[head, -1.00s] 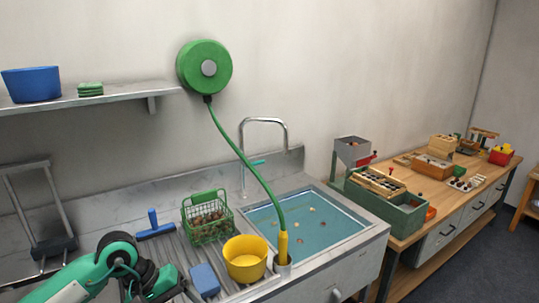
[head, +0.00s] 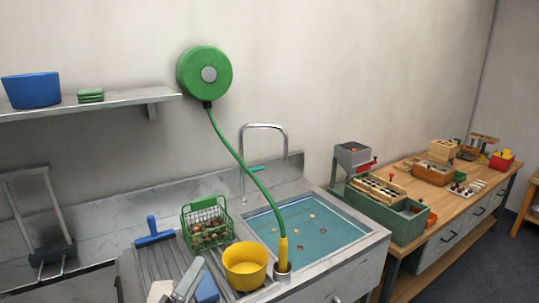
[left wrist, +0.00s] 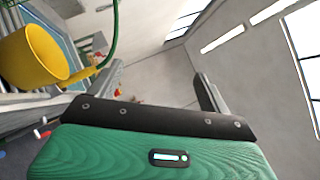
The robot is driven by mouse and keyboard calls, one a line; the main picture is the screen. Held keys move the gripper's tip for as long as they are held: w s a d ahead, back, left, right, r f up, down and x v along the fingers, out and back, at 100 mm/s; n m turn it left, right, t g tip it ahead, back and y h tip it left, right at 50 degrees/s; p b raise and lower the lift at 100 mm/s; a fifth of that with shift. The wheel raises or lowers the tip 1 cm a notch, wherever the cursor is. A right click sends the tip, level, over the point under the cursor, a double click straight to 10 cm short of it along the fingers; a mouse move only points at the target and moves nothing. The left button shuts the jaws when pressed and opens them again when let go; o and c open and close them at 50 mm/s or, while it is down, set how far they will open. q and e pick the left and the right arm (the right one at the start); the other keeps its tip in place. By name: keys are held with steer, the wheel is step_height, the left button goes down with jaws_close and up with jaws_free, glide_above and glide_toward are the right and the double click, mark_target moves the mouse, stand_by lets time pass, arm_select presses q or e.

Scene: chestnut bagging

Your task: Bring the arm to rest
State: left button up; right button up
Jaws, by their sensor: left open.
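My left gripper (head: 178,287) shows only at the bottom edge of the head view, as pale grey finger parts in front of the blue sponge-like block (head: 207,289). In the left wrist view its two grey fingers (left wrist: 160,85) stand wide apart with nothing between them. The rest of my left arm is below the head picture. My right gripper is in neither view.
A yellow tub (head: 245,268) stands right of the gripper, near the sink (head: 300,225). A green wire basket (head: 207,222) of chestnuts and a blue-handled tool (head: 155,233) lie behind. A workbench (head: 455,215) stands at right.

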arm_select(q)
steer(key=s+a+f+n+g+y, duration=0.3)
steer(key=a+f+n+g+y, duration=0.15)
steer(key=f+n, duration=0.45)
steer(key=s+a+f+n+g+y, duration=0.35)
steer(key=a+f+n+y, duration=0.2)
steer(key=f+n, duration=0.4)
steer(key=s+d+f+n+g, duration=0.1)
steer(key=s+f+n+g, duration=0.35)
steer(key=s, duration=0.35)
steer(key=s+d+f+n+g, duration=0.1)
steer(key=s+f+n+g, duration=0.25)
steer(key=s+f, duration=0.4)
step_height(320, 180, down, 29)
steer(key=s+g, duration=0.2)
steer(key=s+a+f, duration=0.1)
steer(key=s+f, duration=0.9)
steer(key=s+a+f+m+g, duration=0.1)
steer(key=s+a+f, duration=0.1)
steer(key=s+f, duration=0.7)
steer(key=shift+s+a+f, duration=0.25)
steer(key=shift+s+f, duration=0.1)
steer(key=shift+f, duration=0.2)
